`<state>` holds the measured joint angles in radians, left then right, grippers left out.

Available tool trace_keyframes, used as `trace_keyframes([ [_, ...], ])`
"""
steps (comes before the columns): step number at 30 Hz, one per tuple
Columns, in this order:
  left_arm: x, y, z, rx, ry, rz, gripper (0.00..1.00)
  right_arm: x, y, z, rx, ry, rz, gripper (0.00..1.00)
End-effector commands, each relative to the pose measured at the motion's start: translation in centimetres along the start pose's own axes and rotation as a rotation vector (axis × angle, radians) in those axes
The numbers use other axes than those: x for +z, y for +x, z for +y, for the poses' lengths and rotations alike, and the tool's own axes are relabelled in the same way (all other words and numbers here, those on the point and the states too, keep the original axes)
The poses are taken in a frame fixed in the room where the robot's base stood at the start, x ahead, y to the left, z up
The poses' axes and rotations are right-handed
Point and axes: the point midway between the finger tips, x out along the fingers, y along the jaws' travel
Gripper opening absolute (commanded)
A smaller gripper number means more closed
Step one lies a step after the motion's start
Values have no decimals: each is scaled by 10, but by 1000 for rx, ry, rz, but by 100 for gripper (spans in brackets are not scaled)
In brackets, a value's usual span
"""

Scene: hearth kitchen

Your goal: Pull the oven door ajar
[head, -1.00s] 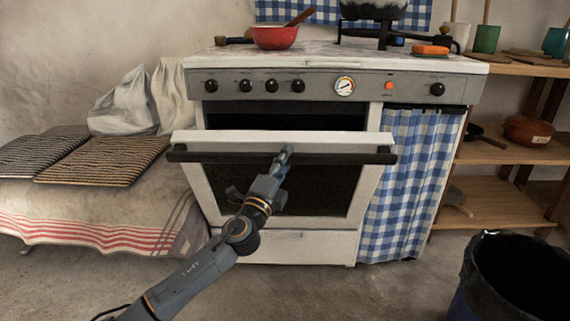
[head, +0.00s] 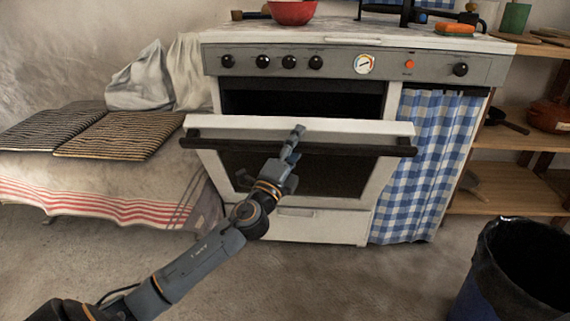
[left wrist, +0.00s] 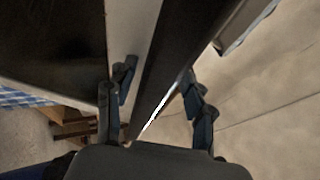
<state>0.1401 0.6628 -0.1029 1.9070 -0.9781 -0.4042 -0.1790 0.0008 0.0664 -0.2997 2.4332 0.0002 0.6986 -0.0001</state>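The oven door (head: 300,124) is white with a dark window and stands partly open, its top edge tilted out from the stove. A dark gap shows between it and the control panel. The black handle bar (head: 235,145) runs across the door's upper front. My left gripper (head: 294,146) is at the middle of this bar. In the left wrist view, my left gripper's fingers (left wrist: 158,80) lie on both sides of the dark handle bar (left wrist: 185,45) and appear closed on it. The exact contact is hard to see. My right gripper is not in view.
A black bin (head: 515,270) stands at the lower right. A blue checked curtain (head: 430,160) hangs beside the oven, with wooden shelves (head: 510,190) further right. A cloth-covered bench (head: 110,185) with striped mats (head: 120,135) is at the left. Floor before the stove is clear.

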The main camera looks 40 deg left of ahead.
Motion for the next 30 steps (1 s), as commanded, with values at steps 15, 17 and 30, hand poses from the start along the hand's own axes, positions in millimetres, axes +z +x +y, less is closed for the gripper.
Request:
trace_keyframes([
  [15, -2, -88, 2, 3, -5, 2, 53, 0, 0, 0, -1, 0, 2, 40],
  [17, -2, -93, 1, 2, -5, 3, 53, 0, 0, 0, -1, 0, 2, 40],
  [30, -2, -98, 0, 1, -2, 4, 53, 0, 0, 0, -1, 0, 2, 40],
])
